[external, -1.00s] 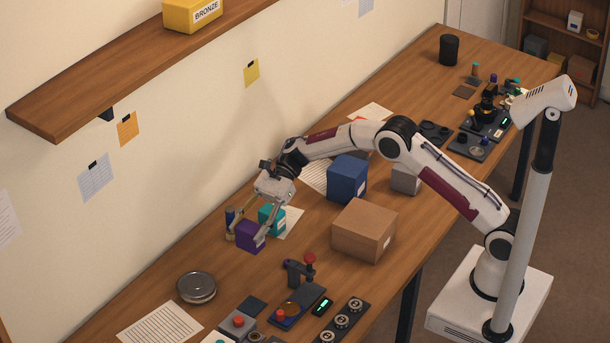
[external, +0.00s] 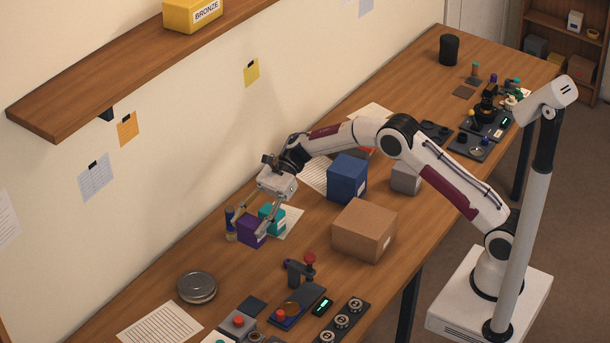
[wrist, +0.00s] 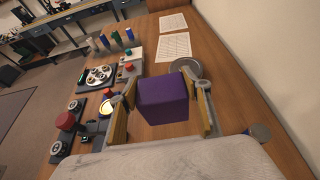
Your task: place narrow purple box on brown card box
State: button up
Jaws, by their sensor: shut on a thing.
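The narrow purple box (external: 251,230) is between the fingers of my gripper (external: 256,222), which is shut on it. In the wrist view the purple box (wrist: 164,98) sits between the two finger pads, and the table shows beyond it. I cannot tell clearly whether its bottom touches the table. The brown card box (external: 364,231) stands on the table to the right of my gripper, its flat top bare.
A teal box (external: 273,218) stands close behind the purple box, and a small cylinder (external: 230,224) is at its left. A blue box (external: 347,179) stands behind the brown box. A round tin (external: 197,287) and a red-topped device (external: 303,270) lie nearer the front.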

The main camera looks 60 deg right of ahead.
jog(key=s+d+r+m+t, duration=0.2)
jog(key=d+r, duration=0.3)
jog(key=d, duration=0.6)
jog(key=s+d+r+m+t, duration=0.15)
jog(key=d+r, duration=0.45)
jog(key=d, duration=0.6)
jog(key=s+d+r+m+t+h, duration=0.1)
jog(key=s+d+m+t, duration=0.1)
jog(key=s+d, duration=0.5)
jog(key=s+a+f+n, duration=0.1)
jog(key=s+a+f, duration=0.1)
jog(key=s, duration=0.8)
jog(key=shift+s+a, duration=0.2)
jog(key=shift+a, duration=0.65)
jog(key=shift+f, duration=0.1)
notch_tip(320, 180, down, 6)
jog(key=shift+f, duration=0.1)
